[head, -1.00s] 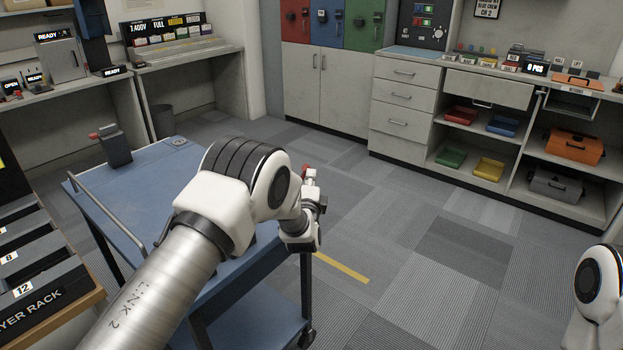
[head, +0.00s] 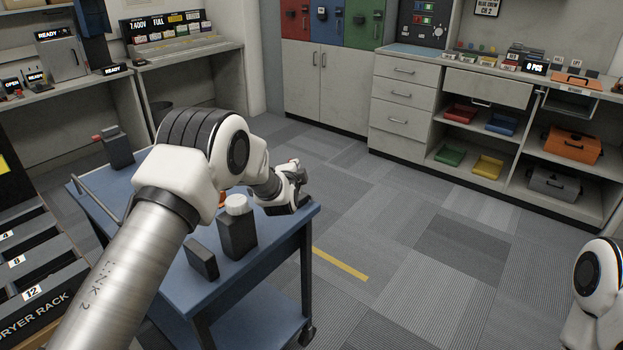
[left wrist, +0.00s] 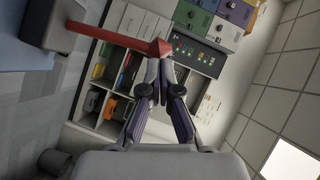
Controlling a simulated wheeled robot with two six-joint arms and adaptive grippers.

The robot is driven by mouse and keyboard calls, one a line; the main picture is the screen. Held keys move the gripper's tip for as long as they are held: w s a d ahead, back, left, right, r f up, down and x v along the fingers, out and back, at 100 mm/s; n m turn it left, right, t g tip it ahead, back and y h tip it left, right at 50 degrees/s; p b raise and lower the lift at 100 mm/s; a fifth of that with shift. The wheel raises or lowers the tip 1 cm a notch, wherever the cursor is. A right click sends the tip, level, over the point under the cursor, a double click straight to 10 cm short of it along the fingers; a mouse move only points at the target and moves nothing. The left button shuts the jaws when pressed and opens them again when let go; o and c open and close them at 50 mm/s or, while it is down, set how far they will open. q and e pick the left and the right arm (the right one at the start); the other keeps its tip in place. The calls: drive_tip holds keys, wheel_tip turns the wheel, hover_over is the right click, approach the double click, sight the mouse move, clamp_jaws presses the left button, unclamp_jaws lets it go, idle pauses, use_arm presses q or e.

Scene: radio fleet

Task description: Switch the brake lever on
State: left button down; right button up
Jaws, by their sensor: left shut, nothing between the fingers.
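A red bar, which looks like the brake lever (left wrist: 112,38), crosses the upper left of the left wrist view. It runs from a grey block (left wrist: 40,20) to a wider red end at the fingertips. My left gripper (left wrist: 163,68) is shut, with its fingertips at or just below that end; I cannot tell whether they touch. In the head view my left gripper (head: 299,178) is over the far right corner of the blue cart (head: 272,238). The lever is not clear there. My right gripper is out of view.
A dark container with a white cap (head: 237,232) and a small dark box (head: 201,258) stand on the cart near my left arm. Another dark device (head: 117,148) stands at its far left. Open carpet (head: 400,240) lies to the right, before the cabinets.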

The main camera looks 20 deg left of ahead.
use_arm(q)
drive_tip(key=shift+w+a+n+g+h, duration=0.15)
drive_tip(key=shift+w+a+n, duration=0.1)
drive_tip(key=shift+a, duration=0.35)
drive_tip(key=shift+w+a+n+g+h, duration=0.1)
drive_tip(key=shift+w+a+n+g, duration=0.1)
drive_tip(key=shift+a, duration=0.45)
drive_tip(key=shift+w+a+n+g+h, duration=0.15)
drive_tip(key=shift+w+a+n, duration=0.1)
drive_tip(key=shift+a, duration=0.35)
wheel_tip(320, 180, up, 10)
drive_tip(key=shift+f, duration=0.1)
